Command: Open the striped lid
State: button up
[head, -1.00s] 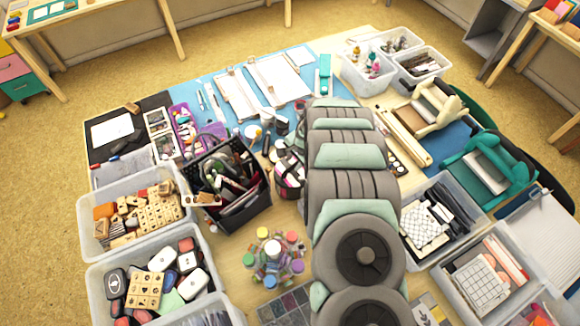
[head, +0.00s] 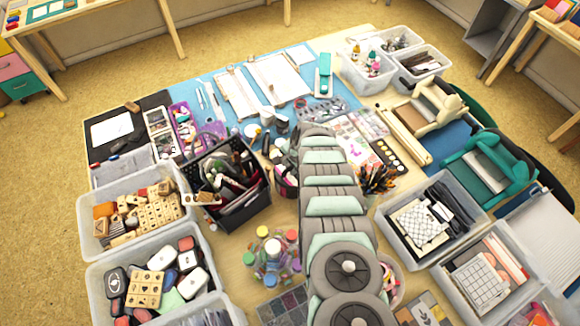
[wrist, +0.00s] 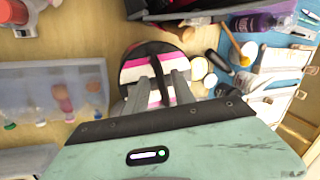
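The striped lid (wrist: 132,70) is round, with pink, white and black bands, and shows in the middle of the wrist view. My gripper (wrist: 162,75) is in front of it, its two grey fingers pointing at the lid and covering part of it. The fingers stand apart, and pink, white and dark bands show between them. I cannot tell whether the fingers touch the lid. In the head view, the striped container (head: 286,182) stands right of the black basket, partly hidden behind my arm. My gripper is hidden there.
The black basket (head: 245,210) full of tools stands close on the left. Pencils (head: 376,178) stand to the right of my arm. Clear bins (head: 92,240) line the left edge. Cups and jars (head: 281,124) sit behind.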

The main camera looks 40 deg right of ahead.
dwell(0.3)
grip_shut()
dwell(1.3)
